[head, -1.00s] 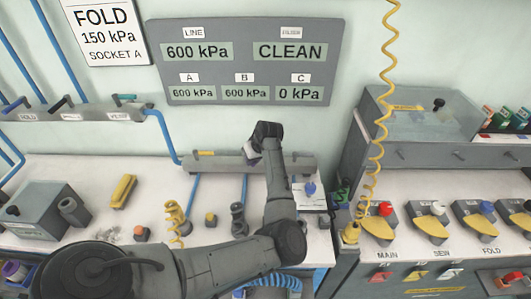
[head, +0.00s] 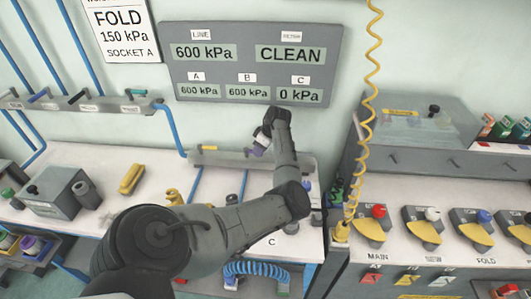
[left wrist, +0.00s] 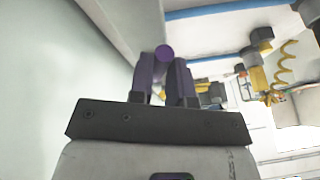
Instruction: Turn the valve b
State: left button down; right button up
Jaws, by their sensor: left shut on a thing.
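My left gripper (head: 260,145) is at the grey manifold bar (head: 230,159) below the pressure display, on its right half. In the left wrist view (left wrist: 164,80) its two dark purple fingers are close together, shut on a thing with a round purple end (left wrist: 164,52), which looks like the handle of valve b. The gripper and wrist hide most of that valve in the head view. The display (head: 250,62) reads A 600 kPa, B 600 kPa and C 0 kPa. My right gripper is not in view.
A yellow handle (head: 209,148) sits on the manifold to the left. A yellow block (head: 131,178) and a grey box (head: 60,190) are on the white bench. A coiled yellow hose (head: 366,120) hangs to the right, beside a panel with coloured-knob levers (head: 378,225).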

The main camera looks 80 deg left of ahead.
pick_arm(q)
jog(key=shift+a, duration=0.1)
dwell(0.3)
jog(key=c, duration=1.1)
grip_release()
jog(key=shift+v, duration=3.8)
